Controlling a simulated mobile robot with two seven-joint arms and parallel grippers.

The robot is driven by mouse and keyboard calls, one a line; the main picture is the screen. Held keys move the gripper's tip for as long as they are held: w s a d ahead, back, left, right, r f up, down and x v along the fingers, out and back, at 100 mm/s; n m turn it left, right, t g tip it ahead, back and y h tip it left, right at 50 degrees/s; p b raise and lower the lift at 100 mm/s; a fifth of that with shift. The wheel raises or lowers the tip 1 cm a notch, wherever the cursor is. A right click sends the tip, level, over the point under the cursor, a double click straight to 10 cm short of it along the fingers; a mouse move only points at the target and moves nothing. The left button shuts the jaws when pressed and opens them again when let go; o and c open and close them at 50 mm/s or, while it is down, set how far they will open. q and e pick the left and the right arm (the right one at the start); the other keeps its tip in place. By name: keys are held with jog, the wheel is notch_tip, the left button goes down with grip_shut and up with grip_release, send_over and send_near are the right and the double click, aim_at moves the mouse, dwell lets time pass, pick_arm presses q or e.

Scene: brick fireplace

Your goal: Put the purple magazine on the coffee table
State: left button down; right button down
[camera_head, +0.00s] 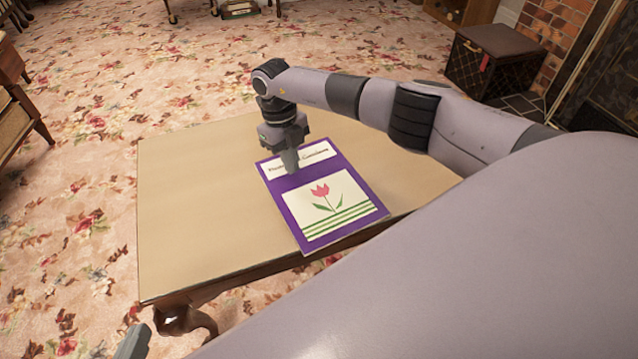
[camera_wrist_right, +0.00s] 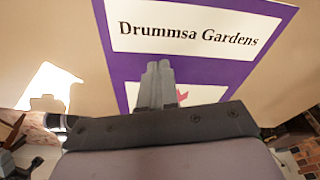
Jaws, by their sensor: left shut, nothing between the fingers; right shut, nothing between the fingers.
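The purple magazine (camera_head: 345,179) has a white title panel and a tulip picture. It lies flat, face up, on the beige coffee table (camera_head: 205,205), its lower edge along the table's near edge. I cannot tell whether it overhangs slightly. My right gripper (camera_head: 290,170) is shut and empty, pointing down over the title panel and hiding part of it. In the right wrist view, the shut fingers (camera_wrist_right: 156,88) are in front of the magazine (camera_wrist_right: 185,70); contact is unclear. My left gripper (camera_head: 132,343) shows only as a grey tip at the bottom left, below the table's front corner.
The table's left and back top is bare. A dark box (camera_head: 490,62) stands at the back right by the brick fireplace (camera_head: 560,25). A wooden chair (camera_head: 15,110) is at the left. Flowered carpet (camera_head: 150,80) surrounds the table, with open floor behind it.

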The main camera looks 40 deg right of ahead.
aim_at(321, 198)
jog(key=shift+s+d, duration=0.2)
jog(key=shift+s, duration=0.8)
jog(key=shift+s+d+p, duration=0.15)
jog(key=shift+s+p, duration=0.05)
jog(key=shift+s, duration=0.55)
jog(key=shift+s+d+p, duration=0.1)
jog(key=shift+s+p, duration=0.1)
jog(key=shift+s, duration=0.55)
jog(key=shift+s+d, duration=0.15)
jog(key=shift+s, duration=0.85)
jog(key=shift+s+d, duration=0.15)
jog(key=shift+s, duration=0.8)
jog(key=shift+f+b, duration=0.3)
jog(key=shift+f, duration=0.35)
pick_arm(q)
jog(key=shift+a+r, duration=0.1)
jog(key=shift+a, duration=0.05)
pick_arm(e)
jog(key=shift+f, duration=0.2)
pick_arm(q)
jog(key=shift+w, duration=0.1)
